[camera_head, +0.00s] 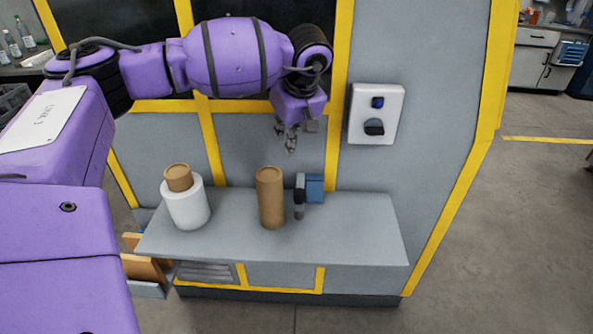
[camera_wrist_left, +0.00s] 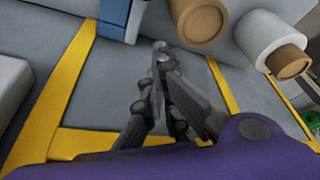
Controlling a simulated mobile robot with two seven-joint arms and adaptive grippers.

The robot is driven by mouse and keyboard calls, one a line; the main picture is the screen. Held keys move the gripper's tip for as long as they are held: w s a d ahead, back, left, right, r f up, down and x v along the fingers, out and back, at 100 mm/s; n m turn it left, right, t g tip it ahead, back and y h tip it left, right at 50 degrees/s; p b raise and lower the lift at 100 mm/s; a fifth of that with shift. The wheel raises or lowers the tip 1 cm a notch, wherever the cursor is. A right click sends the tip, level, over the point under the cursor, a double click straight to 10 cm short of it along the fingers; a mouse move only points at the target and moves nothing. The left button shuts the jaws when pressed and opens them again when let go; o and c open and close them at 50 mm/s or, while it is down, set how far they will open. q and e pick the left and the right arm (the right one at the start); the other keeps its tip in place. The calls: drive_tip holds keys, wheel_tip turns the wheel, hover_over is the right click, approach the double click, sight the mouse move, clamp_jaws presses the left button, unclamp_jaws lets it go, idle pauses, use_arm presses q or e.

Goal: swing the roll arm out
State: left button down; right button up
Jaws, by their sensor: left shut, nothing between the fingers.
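A blue block (camera_head: 315,188) with a dark grey bar (camera_head: 299,190) on its left side sits at the back of the shelf, against the machine's panel. The bar looks like the roll arm, but I cannot tell for certain. In the left wrist view the blue block (camera_wrist_left: 112,12) is at the top, cut by the edge. My left gripper (camera_head: 291,146) is shut and empty, pointing down above the bar and apart from it. The fingertips also show in the left wrist view (camera_wrist_left: 161,54). My right gripper is in neither view.
A brown tube (camera_head: 270,199) stands on the grey shelf (camera_head: 350,230), left of the blue block. A white roll (camera_head: 187,206) with a brown core (camera_head: 178,178) stands further left. A white control box (camera_head: 376,114) is on the panel to the right. The shelf's right end is clear.

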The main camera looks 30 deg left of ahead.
use_arm(q)
drive_tip(key=shift+f, duration=0.15)
drive_tip(key=x, duration=1)
drive_tip(key=d, duration=0.1)
drive_tip(key=s+d+p, duration=0.1)
drive_tip(key=d, duration=0.2)
drive_tip(key=shift+s+p, duration=0.3)
drive_tip(key=shift+s, duration=0.05)
